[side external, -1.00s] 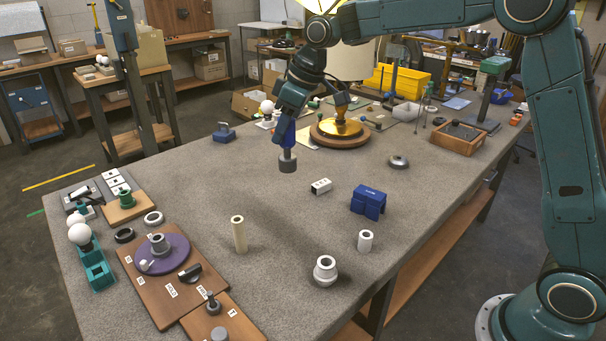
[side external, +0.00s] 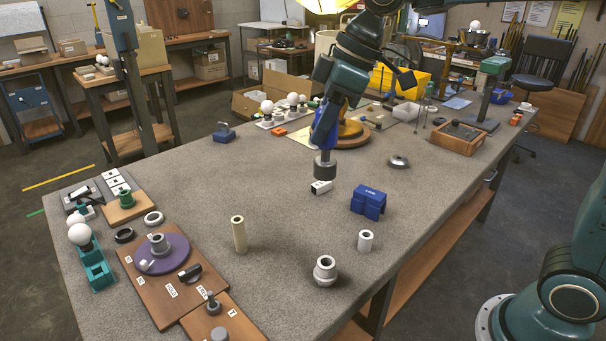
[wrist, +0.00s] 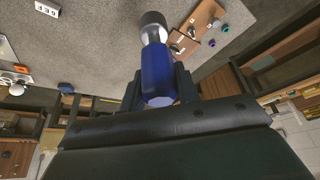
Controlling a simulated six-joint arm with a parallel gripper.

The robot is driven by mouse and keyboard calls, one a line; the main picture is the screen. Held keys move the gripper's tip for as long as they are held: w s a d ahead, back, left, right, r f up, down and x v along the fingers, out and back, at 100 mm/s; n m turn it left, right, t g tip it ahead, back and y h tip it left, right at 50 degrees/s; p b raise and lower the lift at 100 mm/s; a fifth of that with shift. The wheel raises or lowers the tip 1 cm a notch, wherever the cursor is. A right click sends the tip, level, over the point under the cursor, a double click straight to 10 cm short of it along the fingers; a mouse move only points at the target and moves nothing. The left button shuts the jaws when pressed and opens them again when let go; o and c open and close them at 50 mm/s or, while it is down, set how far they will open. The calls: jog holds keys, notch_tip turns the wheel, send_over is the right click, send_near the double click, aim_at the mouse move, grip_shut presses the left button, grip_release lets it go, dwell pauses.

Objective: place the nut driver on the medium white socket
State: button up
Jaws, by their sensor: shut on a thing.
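My gripper (side external: 322,132) is shut on the nut driver (side external: 325,165), which has a blue handle and a wide grey end pointing down. In the wrist view the nut driver (wrist: 157,75) sits between the fingers, its dark end away from me. It is above the table, its end close over a white block (side external: 321,187) in the side view. Three pale hollow pieces stand nearer the camera: a wide white ringed one (side external: 325,270), a short white cylinder (side external: 365,241) and a tall cream tube (side external: 239,235). I cannot tell for certain which is the medium white socket.
A blue block (side external: 369,202) stands right of the white block. A brown board (side external: 140,262) with a purple disc (side external: 165,253) lies at the front left. A round wooden base with a yellow part (side external: 355,137) is behind my gripper. The middle of the table is mostly clear.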

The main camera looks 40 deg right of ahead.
jog(key=shift+s+a+r, duration=0.1)
jog(key=shift+s, duration=0.4)
jog(key=shift+s+a+r, duration=0.1)
jog(key=shift+s, duration=0.35)
notch_tip(320, 180, down, 16)
jog(key=shift+f, duration=2)
jog(key=shift+f, duration=0.35)
jog(key=o, duration=1)
